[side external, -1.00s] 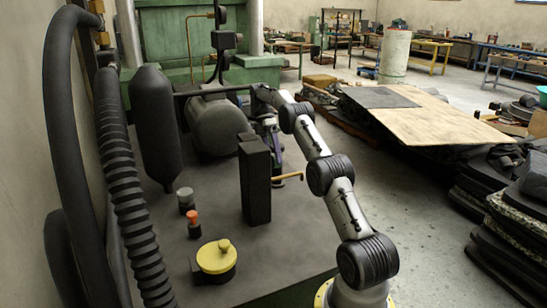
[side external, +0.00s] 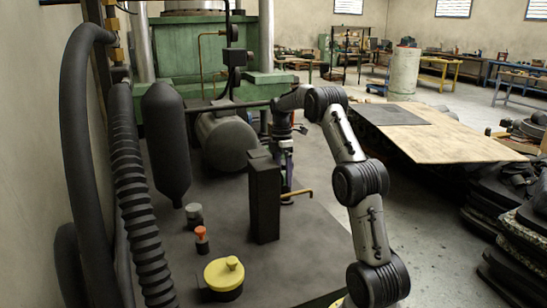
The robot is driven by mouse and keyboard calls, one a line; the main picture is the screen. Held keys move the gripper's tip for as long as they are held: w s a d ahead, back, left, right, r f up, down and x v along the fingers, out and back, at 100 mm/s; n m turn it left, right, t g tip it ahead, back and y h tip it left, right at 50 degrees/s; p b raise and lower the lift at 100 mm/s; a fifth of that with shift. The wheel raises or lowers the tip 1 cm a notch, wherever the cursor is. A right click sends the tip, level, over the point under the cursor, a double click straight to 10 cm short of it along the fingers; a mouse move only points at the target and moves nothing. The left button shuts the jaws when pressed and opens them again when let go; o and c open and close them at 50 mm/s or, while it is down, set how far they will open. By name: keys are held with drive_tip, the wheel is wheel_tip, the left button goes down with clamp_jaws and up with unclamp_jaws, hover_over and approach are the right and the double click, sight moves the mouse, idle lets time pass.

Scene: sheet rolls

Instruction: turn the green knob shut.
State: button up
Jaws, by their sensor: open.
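No green knob can be made out; it may be hidden behind the black box or my gripper. My gripper (side external: 287,190) points down just behind and right of the upright black box (side external: 264,200). It is open, and its fingertips are small and partly hidden by the box. A brass bent lever (side external: 300,192) sticks out to the right by the fingertips; I cannot tell whether they touch. A yellow knob (side external: 224,273) sits at the front of the dark bench. An orange-red knob (side external: 201,234) and a grey knob (side external: 193,214) stand behind it.
The dark bench top (side external: 310,245) is bare right of the box. A black hanging cylinder (side external: 166,145) and a ribbed hose (side external: 138,205) stand on the left. A dark horizontal tank (side external: 226,142) lies behind the box. A wood-topped table (side external: 440,140) is at right.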

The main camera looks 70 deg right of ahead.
drive_tip(key=shift+s+a+t+h, duration=0.1)
drive_tip(key=shift+s+t+h, duration=0.05)
drive_tip(key=shift+t+h, duration=0.25)
wheel_tip(320, 180, up, 14)
drive_tip(key=a+r+t+h, duration=0.1)
drive_tip(key=a+r+h, duration=0.1)
drive_tip(key=a+r, duration=0.65)
drive_tip(key=s+a+f+m+t+h, duration=0.1)
drive_tip(key=s+a+f+m+t, duration=0.1)
drive_tip(key=a+m, duration=0.4)
drive_tip(key=s+a+f+m+t+h, duration=0.2)
drive_tip(key=s+a+f+m+t, duration=0.1)
drive_tip(key=a+m, duration=0.4)
drive_tip(key=shift+f+t, duration=0.6)
drive_tip(key=shift+t, duration=0.1)
